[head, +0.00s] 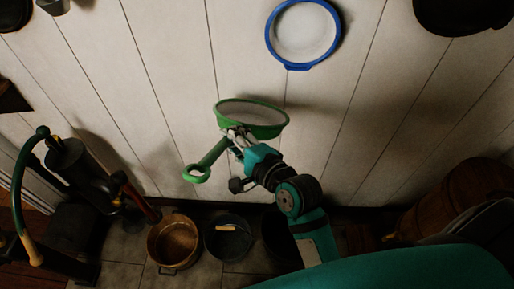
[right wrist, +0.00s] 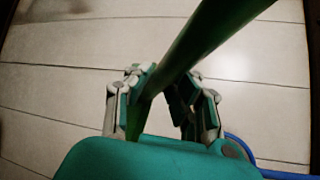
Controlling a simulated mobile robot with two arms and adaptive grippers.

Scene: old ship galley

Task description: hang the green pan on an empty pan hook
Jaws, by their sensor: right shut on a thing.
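The green pan (head: 262,127) is in front of the pale plank wall in the head view. Its green handle (head: 210,158) slants down to the left and ends in a ring. My right gripper (head: 236,138) is shut on the handle near the pan body. In the right wrist view, the handle (right wrist: 205,38) runs slantwise between the fingers of my right gripper (right wrist: 162,88); the pan body is out of that view. I cannot make out any pan hook. My left gripper is not in view.
A blue-rimmed round pan (head: 303,35) is on the wall above right of the green pan. A dark round thing (head: 462,14) is at the top right. A brass pot (head: 174,243) and dark bucket (head: 228,238) stand below. A barrel (head: 455,205) is at the right.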

